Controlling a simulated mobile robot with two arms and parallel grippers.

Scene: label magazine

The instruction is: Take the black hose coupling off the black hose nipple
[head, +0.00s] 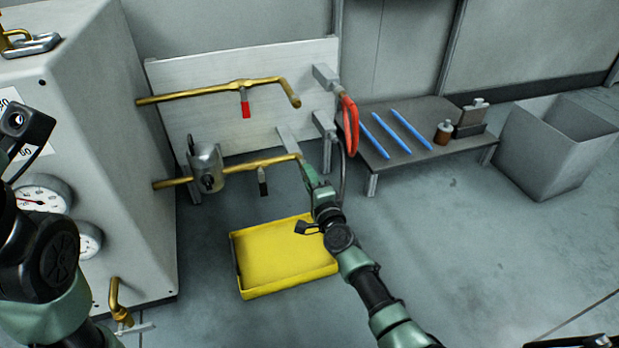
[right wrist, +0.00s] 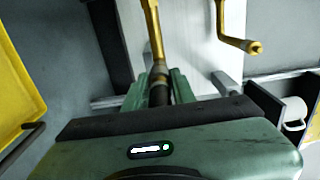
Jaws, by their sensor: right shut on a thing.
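The lower brass pipe (head: 262,162) with a black-handled valve (head: 263,182) ends at my right gripper (head: 305,167). In the right wrist view the black hose coupling (right wrist: 159,91) sits between the two green fingers of my right gripper (right wrist: 159,88), which is shut on it. The coupling is in line with the brass pipe end (right wrist: 156,50) and seems to meet it. The black nipple itself is hidden, so I cannot tell how far the coupling covers it. My left arm is at the left edge of the head view; its fingers do not show.
A yellow tray (head: 284,285) lies on the floor below. The upper brass pipe (head: 215,91) has a red-handled valve. A red hose (head: 351,125) hangs from a bracket beside a low table (head: 403,158) with blue rods. A grey bin (head: 556,150) stands at right.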

